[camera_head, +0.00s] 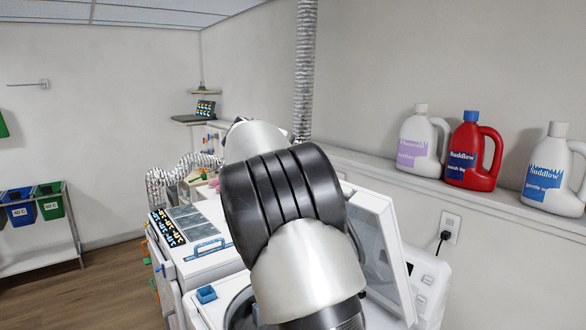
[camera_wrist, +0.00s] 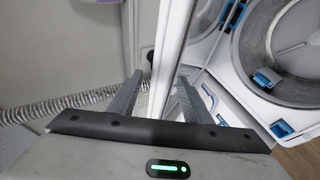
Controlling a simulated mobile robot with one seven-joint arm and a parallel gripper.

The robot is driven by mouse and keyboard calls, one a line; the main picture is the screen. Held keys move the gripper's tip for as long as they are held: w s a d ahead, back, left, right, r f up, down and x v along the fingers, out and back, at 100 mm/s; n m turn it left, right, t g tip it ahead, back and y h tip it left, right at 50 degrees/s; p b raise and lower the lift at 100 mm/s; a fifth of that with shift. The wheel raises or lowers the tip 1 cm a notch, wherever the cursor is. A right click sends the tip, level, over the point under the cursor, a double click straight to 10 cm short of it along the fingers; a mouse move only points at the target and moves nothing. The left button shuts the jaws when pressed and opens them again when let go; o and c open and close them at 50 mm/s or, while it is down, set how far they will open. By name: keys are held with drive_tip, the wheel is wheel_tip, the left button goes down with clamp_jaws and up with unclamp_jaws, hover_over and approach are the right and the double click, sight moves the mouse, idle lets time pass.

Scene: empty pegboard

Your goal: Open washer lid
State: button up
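The washer's lid (camera_head: 392,240) stands raised in the head view, a white frame with a grey window, partly hidden behind my arm. In the wrist view the lid (camera_wrist: 168,60) shows as a white panel edge running down between my fingers. My gripper (camera_wrist: 159,77) is open, with one grey finger on each side of the lid's edge; a gap shows on the left side. The washer's round opening (camera_wrist: 285,45) is uncovered at the right of the wrist view, with a blue latch piece at its rim. My gripper is hidden behind my arm in the head view.
A white jug (camera_head: 420,140), a red jug (camera_head: 470,152) and a white-and-blue jug (camera_head: 550,172) stand on the ledge along the right wall. A plug sits in a wall outlet (camera_head: 447,228). A silvery hose (camera_wrist: 60,105) runs behind the lid. Another white machine (camera_head: 205,265) stands at left.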

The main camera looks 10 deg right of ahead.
drive_tip(key=b+v, duration=0.3)
drive_tip(key=v, duration=1.4)
drive_tip(key=shift+s, duration=0.15)
drive_tip(key=shift+r, duration=0.1)
drive_tip(key=s+d+f+m+g+y, duration=0.1)
drive_tip(key=s+d+f+y, duration=0.1)
drive_tip(key=s+d+f, duration=0.3)
drive_tip(key=s+d+f+m+g+y, duration=0.1)
drive_tip(key=s+d+f+y, duration=0.1)
drive_tip(key=s, duration=0.5)
drive_tip(key=s+a+f+m+y, duration=0.2)
drive_tip(key=s+f, duration=0.6)
drive_tip(key=s, duration=0.4)
drive_tip(key=s+a+f+m+g+y, duration=0.1)
drive_tip(key=s+a+f+m+y, duration=0.1)
drive_tip(key=s+f, duration=0.6)
drive_tip(key=s+m, duration=0.1)
drive_tip(key=s, duration=0.3)
drive_tip(key=shift+s+a+f+g, duration=0.3)
drive_tip(key=shift+s+a+f, duration=0.05)
